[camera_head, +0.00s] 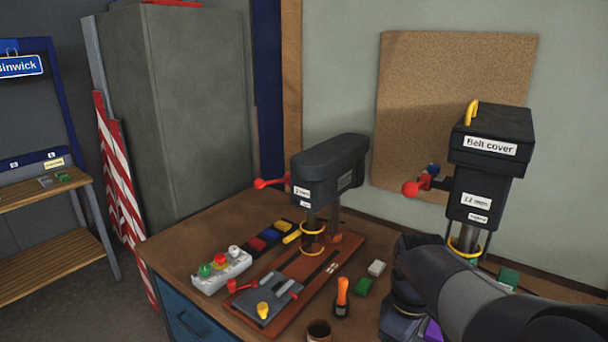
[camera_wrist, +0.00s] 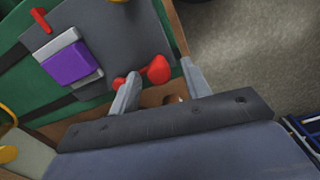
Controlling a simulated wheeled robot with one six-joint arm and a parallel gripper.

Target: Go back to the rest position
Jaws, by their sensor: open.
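My gripper (camera_wrist: 160,68) is open, with its two grey fingers apart in the wrist view. A red handle with a round knob (camera_wrist: 158,70) appears between or just beyond the fingertips; I cannot tell whether they touch it. Beside it, a purple block (camera_wrist: 66,64) sits in a grey vise (camera_wrist: 115,40) on a green plate (camera_wrist: 50,95). In the head view my dark arm reaches in from the lower right and hides the gripper. A bit of the purple block (camera_head: 432,330) shows beside the arm.
A drill press (camera_head: 330,168) stands mid-bench on a reddish base. A second press marked "Belt cover" (camera_head: 490,150) stands close behind my arm. Floor is open at left.

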